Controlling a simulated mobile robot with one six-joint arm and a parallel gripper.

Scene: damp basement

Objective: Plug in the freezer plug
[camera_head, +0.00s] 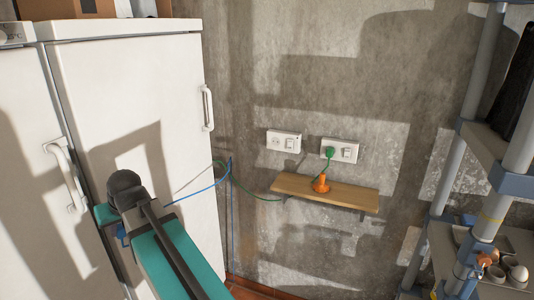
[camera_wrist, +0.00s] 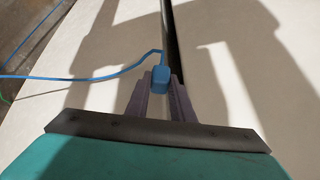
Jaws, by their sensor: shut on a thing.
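My gripper (camera_wrist: 161,82) is shut on a small blue plug (camera_wrist: 160,77), held in front of the white appliance doors. In the head view the gripper is mostly hidden behind my teal arm, and only a bit of blue shows there. A blue cord (camera_head: 200,190) runs from it towards the wall beside the right-hand white appliance (camera_head: 150,90). On the wall, the left socket plate (camera_head: 284,141) has no plug in it. The right socket plate (camera_head: 345,152) has a green plug (camera_head: 328,153) in its left part. The frames do not show which appliance the blue cord feeds.
A wooden shelf (camera_head: 340,195) juts out below the sockets, with an orange object (camera_head: 321,184) on it. A green cord (camera_head: 262,198) hangs left of the shelf. A rack with grey posts (camera_head: 450,165) stands at right. The wall around the sockets is bare.

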